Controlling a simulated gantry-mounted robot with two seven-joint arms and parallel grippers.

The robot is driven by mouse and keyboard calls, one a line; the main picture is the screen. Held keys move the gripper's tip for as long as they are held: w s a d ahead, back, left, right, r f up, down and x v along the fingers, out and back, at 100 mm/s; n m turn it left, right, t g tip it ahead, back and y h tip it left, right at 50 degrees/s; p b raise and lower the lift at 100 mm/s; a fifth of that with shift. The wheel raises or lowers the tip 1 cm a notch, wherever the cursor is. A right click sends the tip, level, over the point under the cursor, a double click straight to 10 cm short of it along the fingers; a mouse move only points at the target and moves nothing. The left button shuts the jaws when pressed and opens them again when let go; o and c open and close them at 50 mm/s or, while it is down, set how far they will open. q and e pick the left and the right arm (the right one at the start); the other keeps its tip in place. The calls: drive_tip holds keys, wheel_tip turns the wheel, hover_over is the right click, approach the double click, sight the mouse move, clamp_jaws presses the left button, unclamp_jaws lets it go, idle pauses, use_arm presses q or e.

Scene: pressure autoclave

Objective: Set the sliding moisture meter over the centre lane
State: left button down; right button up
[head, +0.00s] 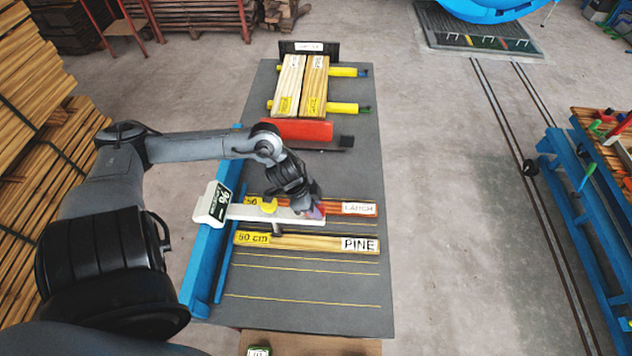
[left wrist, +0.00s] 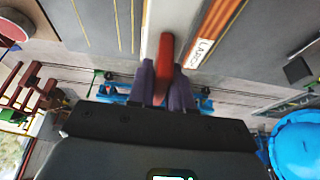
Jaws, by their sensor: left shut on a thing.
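The sliding moisture meter has a white head with a dark green display (head: 214,203) on a blue rail at the table's left. Its white arm (head: 245,212) reaches right across the table, along the near side of the larch board (head: 325,205). A yellow knob sits on the arm, and a short grey probe hangs toward the pine board (head: 305,242). My left gripper (head: 314,211) is at the arm's right end; in the left wrist view its purple fingers (left wrist: 162,88) are shut on the meter's red handle (left wrist: 164,62). My right gripper is not in view.
Yellow lines mark lanes on the grey table (head: 310,310); its near lanes are bare. Two boards (head: 302,85) with yellow-handled clamps lie at the back, behind a red block (head: 302,131). A blue rail (head: 205,265) runs along the left edge. Lumber stacks stand left.

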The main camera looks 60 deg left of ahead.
use_arm(q)
drive_tip(key=shift+s+d, duration=0.6)
drive_tip(key=shift+d, duration=0.3)
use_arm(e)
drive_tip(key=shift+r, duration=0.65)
use_arm(q)
drive_tip(key=c, duration=1.1)
unclamp_jaws()
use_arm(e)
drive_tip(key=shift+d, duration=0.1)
use_arm(q)
drive_tip(key=shift+p+v, duration=2)
drive_tip(key=shift+v, duration=3.4)
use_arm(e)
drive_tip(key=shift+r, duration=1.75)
